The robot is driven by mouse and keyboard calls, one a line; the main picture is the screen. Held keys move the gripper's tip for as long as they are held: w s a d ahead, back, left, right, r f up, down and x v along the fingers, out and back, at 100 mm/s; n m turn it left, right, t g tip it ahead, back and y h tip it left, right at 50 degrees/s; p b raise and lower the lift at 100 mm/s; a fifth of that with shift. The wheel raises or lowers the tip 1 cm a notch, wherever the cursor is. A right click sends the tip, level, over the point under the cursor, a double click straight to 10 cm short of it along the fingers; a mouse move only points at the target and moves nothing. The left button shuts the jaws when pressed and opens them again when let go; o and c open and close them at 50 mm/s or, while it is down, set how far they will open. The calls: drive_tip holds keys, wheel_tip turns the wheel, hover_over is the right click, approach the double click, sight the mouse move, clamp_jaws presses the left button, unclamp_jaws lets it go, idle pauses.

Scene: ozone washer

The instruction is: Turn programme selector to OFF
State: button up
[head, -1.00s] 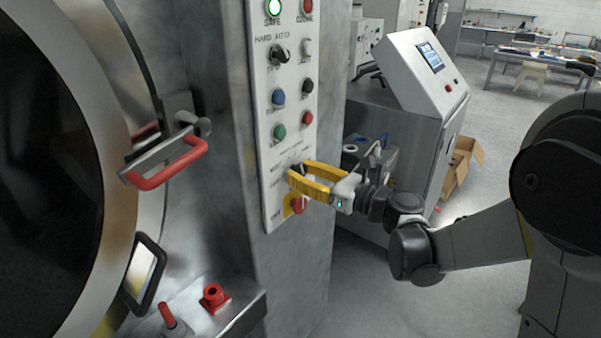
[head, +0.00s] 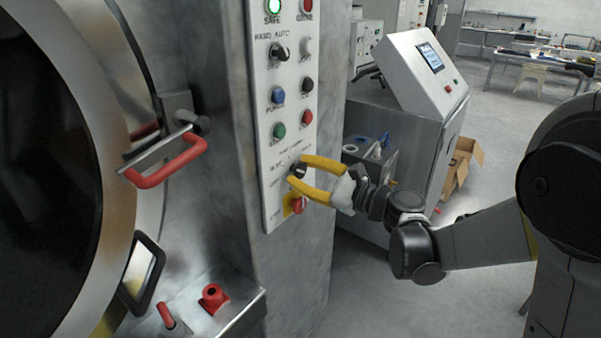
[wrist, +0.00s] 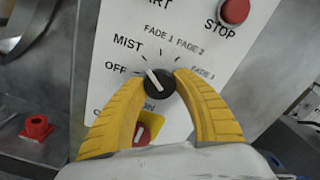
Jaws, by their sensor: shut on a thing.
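The programme selector (wrist: 158,84) is a round black knob with a white pointer. In the wrist view its pointer aims up and left, between the OFF (wrist: 116,70) and MIST (wrist: 127,42) labels. FADE labels stand above and right of it. In the head view the selector (head: 299,168) sits low on the pale control panel (head: 268,150), partly hidden by a finger. My gripper (head: 297,174) has yellow fingers reaching in from the right. In the wrist view its fingertips (wrist: 161,77) are shut on the knob, one on each side.
A red knob on a yellow plate (wrist: 142,132) sits just below the selector, partly between the fingers. A red STOP button (wrist: 234,11) is above right. Left of the panel are a red door handle (head: 168,165) and the large round door. Open floor lies at right.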

drive_tip(key=n, duration=0.4)
drive_tip(key=shift+n, duration=0.3)
drive_tip(key=n, duration=0.4)
drive_tip(key=shift+n, duration=0.3)
drive_tip(key=o, duration=1.2)
drive_tip(key=shift+r, duration=0.1)
drive_tip(key=shift+d, duration=0.15)
drive_tip(key=v, duration=1.2)
